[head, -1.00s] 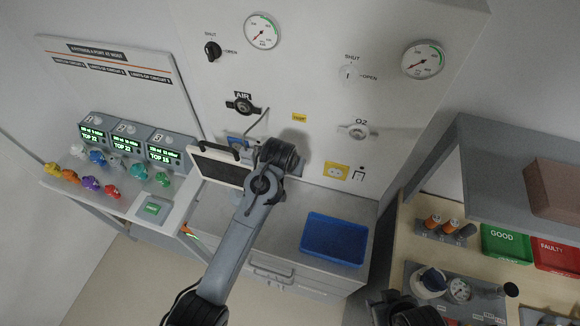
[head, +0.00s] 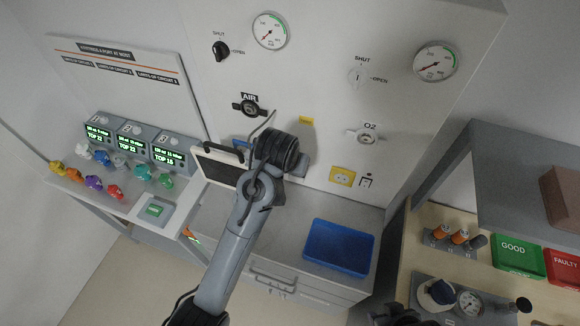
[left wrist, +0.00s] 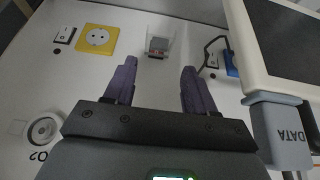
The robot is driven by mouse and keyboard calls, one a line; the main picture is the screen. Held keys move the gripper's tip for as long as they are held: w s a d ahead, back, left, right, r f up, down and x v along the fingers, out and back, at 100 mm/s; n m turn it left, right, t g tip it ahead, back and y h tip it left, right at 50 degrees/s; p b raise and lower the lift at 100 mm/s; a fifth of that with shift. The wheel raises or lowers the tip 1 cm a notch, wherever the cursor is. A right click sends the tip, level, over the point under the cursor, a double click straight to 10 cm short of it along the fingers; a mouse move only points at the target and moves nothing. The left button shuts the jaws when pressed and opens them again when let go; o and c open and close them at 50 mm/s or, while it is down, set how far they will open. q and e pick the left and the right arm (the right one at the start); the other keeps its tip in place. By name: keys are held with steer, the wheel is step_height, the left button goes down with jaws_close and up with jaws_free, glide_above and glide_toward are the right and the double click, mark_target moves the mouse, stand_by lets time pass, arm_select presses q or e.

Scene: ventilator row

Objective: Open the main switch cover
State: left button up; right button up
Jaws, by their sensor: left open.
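The main switch cover (left wrist: 158,40) is a clear box on the white wall panel, over a small grey and red switch, in the left wrist view. It looks closed. In the head view it does not show and seems hidden behind my left wrist. My left gripper (left wrist: 159,72) is open and empty, with its two purple-grey fingers pointing at the panel on either side of the cover's line. The fingertips look short of the cover, apart from it. In the head view the fingers are hidden by the dark wrist.
A tablet-like screen (head: 218,168) stands left of my left wrist, close by in the left wrist view (left wrist: 285,45). A yellow socket (head: 342,176) and the O2 valve (head: 367,137) lie to the right. A blue tray (head: 338,247) sits on the counter below.

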arm_select(q)
steer(key=shift+v, duration=1.5)
steer(key=s+a+f+n+g, duration=0.15)
steer(key=s+a+f, duration=0.25)
steer(key=s+f, duration=0.65)
steer(key=s+a+f+g, duration=0.35)
steer(key=s+f, duration=0.35)
steer(key=f, duration=0.6)
steer(key=s+a+f+y, duration=0.1)
steer(key=s+a, duration=0.4)
steer(key=s, duration=0.3)
steer(key=s+a+f, duration=0.2)
steer(key=s+a, duration=0.3)
steer(key=s, duration=0.2)
step_height(320, 180, up, 9)
steer(key=w+a+t, duration=0.1)
steer(key=a+t, duration=0.1)
steer(key=t, duration=0.1)
steer(key=shift+w+a, duration=0.15)
steer(key=shift+a, duration=0.2)
